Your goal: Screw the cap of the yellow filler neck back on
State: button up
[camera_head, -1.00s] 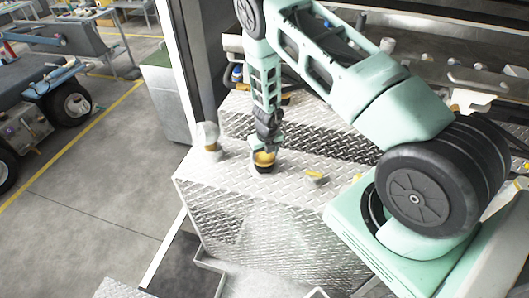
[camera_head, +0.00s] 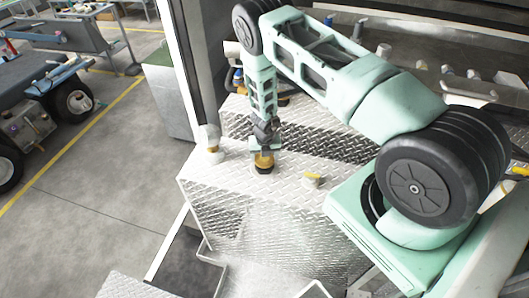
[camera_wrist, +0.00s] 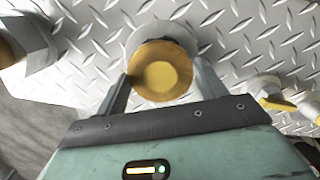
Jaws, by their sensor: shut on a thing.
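The yellow cap (camera_wrist: 161,74) is a round disc with a raised middle, seen from above in the wrist view. It also shows in the head view (camera_head: 264,161). My gripper (camera_wrist: 163,82) is shut on it, with one grey finger on each side. In the head view my gripper (camera_head: 264,150) points straight down over the diamond-plate tank top. A dark ring (camera_head: 263,170) shows directly below the cap. In the wrist view a grey round collar (camera_wrist: 150,35) shows behind the cap. The cap hides most of the neck, so I cannot tell whether the threads are engaged.
A pale fitting (camera_head: 210,141) stands left of the cap on the tank top (camera_head: 225,172). A small valve with a yellow handle (camera_head: 313,179) is to the right. A raised diamond-plate step (camera_head: 330,143) lies behind. The plate in front of the cap is clear.

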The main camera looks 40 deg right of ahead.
jog(key=shift+a+m, duration=0.1)
jog(key=shift+m, duration=0.6)
jog(key=shift+m, duration=1.2)
jog(key=o, duration=1.1)
jog(key=shift+o, duration=0.5)
jog(key=shift+r, duration=2.95)
